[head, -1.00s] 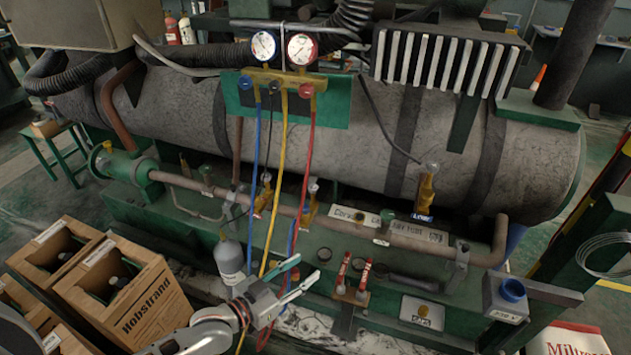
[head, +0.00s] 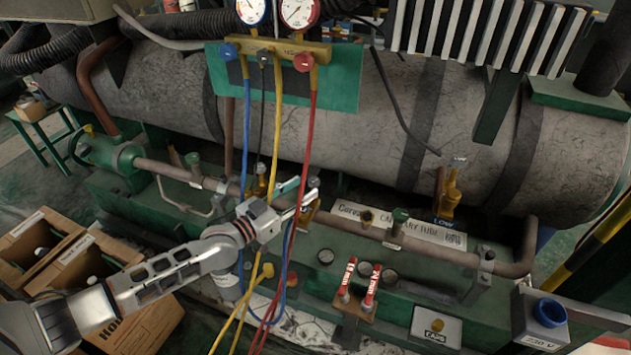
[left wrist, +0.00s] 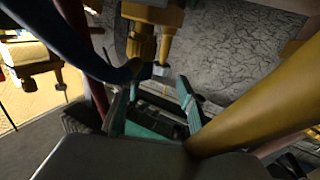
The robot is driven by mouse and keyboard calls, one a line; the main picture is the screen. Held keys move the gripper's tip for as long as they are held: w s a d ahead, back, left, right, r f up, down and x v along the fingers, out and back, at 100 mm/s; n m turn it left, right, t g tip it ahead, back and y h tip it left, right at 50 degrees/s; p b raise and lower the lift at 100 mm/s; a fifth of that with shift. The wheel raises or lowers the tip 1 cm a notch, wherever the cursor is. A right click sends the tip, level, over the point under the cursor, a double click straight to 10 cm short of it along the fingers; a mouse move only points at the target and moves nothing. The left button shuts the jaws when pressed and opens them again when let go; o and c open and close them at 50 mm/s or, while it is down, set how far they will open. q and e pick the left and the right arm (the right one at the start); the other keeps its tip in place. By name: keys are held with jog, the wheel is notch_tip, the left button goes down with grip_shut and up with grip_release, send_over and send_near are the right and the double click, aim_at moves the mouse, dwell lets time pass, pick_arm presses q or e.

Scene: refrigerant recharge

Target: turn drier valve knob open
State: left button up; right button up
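In the left wrist view, the open gripper (left wrist: 160,92) faces a brass fitting (left wrist: 147,40) with a small grey knob-like end (left wrist: 160,71) near the space between the fingertips. I cannot tell whether the fingers touch it, or which valve is the drier's. My right gripper is not in view.
Blue (head: 246,130), yellow (head: 278,130) and red (head: 310,130) hoses hang from the gauge manifold (head: 280,47) close around the gripper. A brown pipe (head: 330,218) runs along the base. Another brass valve (head: 450,190) stands right, by a LOW label. Boxes (head: 85,265) stand lower left.

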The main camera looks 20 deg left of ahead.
aim_at(310, 185)
pick_arm(q)
jog(key=x, duration=0.4)
jog(key=shift+f+b, duration=0.2)
jog(key=shift+b, duration=0.2)
jog(key=shift+w+d+r, duration=0.1)
jog(key=shift+w+d, duration=0.15)
jog(key=shift+w, duration=0.3)
jog(key=shift+w+r, duration=0.1)
jog(key=shift+w, duration=0.05)
grip_shut()
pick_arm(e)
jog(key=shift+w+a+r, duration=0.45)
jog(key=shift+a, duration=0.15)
